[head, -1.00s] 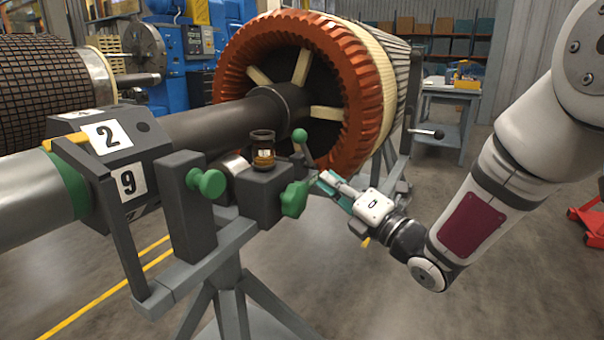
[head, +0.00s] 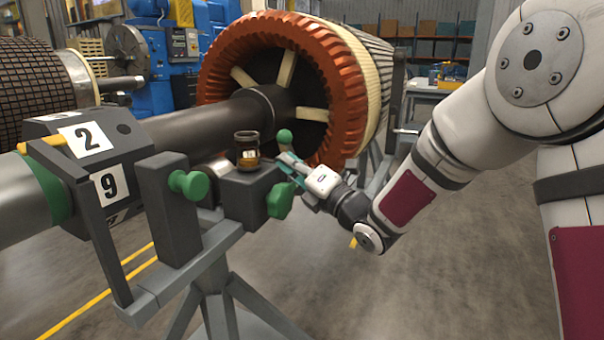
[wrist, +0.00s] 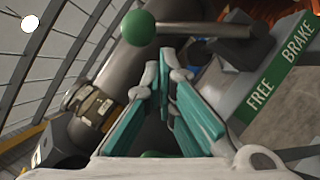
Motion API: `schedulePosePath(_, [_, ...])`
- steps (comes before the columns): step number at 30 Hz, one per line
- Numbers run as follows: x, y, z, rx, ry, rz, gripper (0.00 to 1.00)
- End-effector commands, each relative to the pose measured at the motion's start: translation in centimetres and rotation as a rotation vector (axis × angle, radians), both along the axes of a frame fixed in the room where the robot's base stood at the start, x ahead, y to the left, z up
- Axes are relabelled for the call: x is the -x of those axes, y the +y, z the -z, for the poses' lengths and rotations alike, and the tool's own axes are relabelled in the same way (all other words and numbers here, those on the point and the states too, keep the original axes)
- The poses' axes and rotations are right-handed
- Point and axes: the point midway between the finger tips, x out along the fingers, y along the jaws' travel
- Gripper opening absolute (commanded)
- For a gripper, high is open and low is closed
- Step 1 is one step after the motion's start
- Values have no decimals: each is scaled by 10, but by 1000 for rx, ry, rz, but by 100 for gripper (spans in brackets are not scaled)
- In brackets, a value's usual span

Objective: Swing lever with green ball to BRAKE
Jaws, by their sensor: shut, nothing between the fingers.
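The lever's green ball (head: 284,136) stands above the dark block on the stand in the head view. In the wrist view the green ball (wrist: 138,28) is just beyond the fingertips, up and left. The lever's grey rod (wrist: 188,29) runs right from it to a dark hub. A green label (wrist: 280,78) reads FREE and BRAKE, with BRAKE farther right. My gripper (head: 283,158) is just below the ball in the head view. In the wrist view its teal fingers (wrist: 165,72) are shut and empty. I cannot tell whether they touch the lever.
A glass oiler (head: 247,150) stands on the block. Green knobs (head: 190,184) and (head: 280,201) stick out near my gripper. The dark shaft and orange-ended rotor (head: 345,95) lie behind. The floor at the right front is clear.

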Motion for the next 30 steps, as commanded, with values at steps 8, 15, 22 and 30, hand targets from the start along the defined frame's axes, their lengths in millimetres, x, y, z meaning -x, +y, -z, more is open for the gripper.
schedulePosePath(8, [-10,12,-3,0,2,1,0])
schedulePosePath(15, [-10,12,-4,0,2,1,0])
schedulePosePath(22, [-11,11,-6,-8,21,1,0])
schedulePosePath(30, [-14,10,-10,-24,65,1,0])
